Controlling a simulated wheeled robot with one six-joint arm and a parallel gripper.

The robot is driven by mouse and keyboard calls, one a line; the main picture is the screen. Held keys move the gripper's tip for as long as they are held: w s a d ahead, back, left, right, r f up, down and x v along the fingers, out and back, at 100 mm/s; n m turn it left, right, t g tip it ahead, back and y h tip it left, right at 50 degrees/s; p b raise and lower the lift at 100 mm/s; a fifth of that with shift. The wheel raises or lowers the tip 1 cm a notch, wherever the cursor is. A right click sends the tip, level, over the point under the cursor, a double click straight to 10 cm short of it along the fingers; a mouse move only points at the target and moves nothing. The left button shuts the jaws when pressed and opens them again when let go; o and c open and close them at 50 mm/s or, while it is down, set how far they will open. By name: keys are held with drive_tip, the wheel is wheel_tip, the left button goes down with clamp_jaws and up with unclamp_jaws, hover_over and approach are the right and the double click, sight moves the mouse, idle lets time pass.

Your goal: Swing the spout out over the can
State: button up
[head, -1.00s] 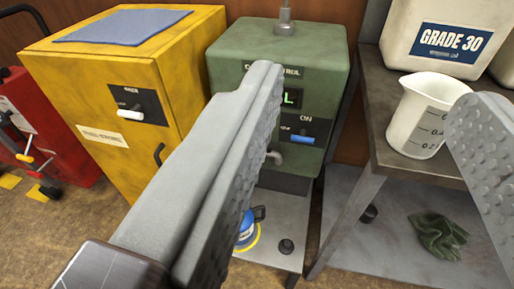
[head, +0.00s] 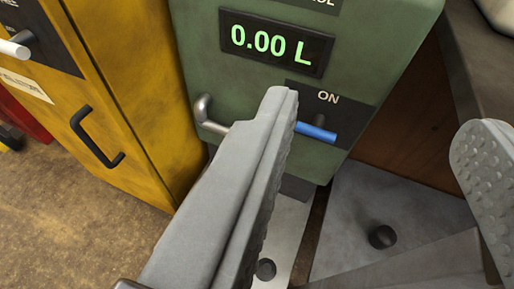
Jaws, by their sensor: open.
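The metal spout (head: 204,114) is a bent grey pipe on the front of the green dispenser (head: 190,60). It sits left of my gripper's left finger, and its right end runs up to that finger's edge, so I cannot tell whether they touch. My gripper (head: 382,112) is open with nothing between its fingers. The left finger reaches up in front of the dispenser, and the right finger is at the right edge. The can is not visible now; my left finger covers much of the floor plate (head: 290,222) below the spout.
A blue lever (head: 317,132) marked ON is just right of the left fingertip. The display (head: 276,42) reads 0.00 L. A yellow cabinet (head: 130,90) with a black handle (head: 95,140) stands at left. A dark round knob (head: 382,237) is on the grey surface at lower right.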

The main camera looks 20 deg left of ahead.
drive_tip(key=w+a+f+n+g+y, duration=0.1)
drive_tip(key=w+a+f+g+y, duration=0.15)
drive_tip(key=f, duration=0.85)
drive_tip(key=w+a+f+n+g+y, duration=0.15)
drive_tip(key=w+f, duration=0.25)
drive_tip(key=f, duration=0.7)
drive_tip(key=r+x, duration=0.1)
drive_tip(key=x, duration=1.6)
drive_tip(key=shift+w+f+t, duration=0.15)
drive_tip(key=shift+w+t, duration=0.25)
drive_tip(key=shift+w, duration=0.2)
drive_tip(key=shift+d+m, duration=0.1)
drive_tip(key=shift+m, duration=0.15)
clamp_jaws()
